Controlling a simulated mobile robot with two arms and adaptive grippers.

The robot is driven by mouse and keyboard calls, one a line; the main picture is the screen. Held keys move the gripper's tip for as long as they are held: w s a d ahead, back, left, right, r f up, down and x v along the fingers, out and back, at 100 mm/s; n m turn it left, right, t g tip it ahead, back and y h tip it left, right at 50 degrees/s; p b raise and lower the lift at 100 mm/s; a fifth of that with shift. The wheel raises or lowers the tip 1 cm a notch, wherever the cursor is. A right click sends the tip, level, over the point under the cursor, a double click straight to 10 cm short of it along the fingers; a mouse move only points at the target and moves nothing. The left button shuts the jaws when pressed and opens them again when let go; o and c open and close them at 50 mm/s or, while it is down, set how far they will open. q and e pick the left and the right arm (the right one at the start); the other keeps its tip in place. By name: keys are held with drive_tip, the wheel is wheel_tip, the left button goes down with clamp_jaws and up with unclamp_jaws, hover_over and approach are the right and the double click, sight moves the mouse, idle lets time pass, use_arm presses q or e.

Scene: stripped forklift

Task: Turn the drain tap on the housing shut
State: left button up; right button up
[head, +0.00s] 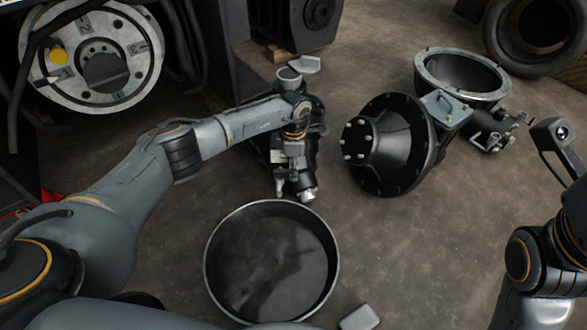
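My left gripper (294,192) points down above the floor, just beyond the back rim of the round pan. Its two pale fingertips stand apart, with nothing seen between them. A black flanged housing (388,146) with studs on its front lies to the right, apart from the gripper. A grey open-mouthed housing (462,76) lies behind it, with small metal fittings (496,130) at its lower right. I cannot make out which part is the drain tap.
A dark round pan (214,262) sits on the floor in front. A small grey block (359,318) lies at the bottom edge. A large wheel hub (92,58) is at the upper left, and a tyre (497,42) is at the upper right.

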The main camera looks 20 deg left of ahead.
use_arm(q)
wheel_tip(320, 180, up, 11)
idle(0.3)
idle(0.4)
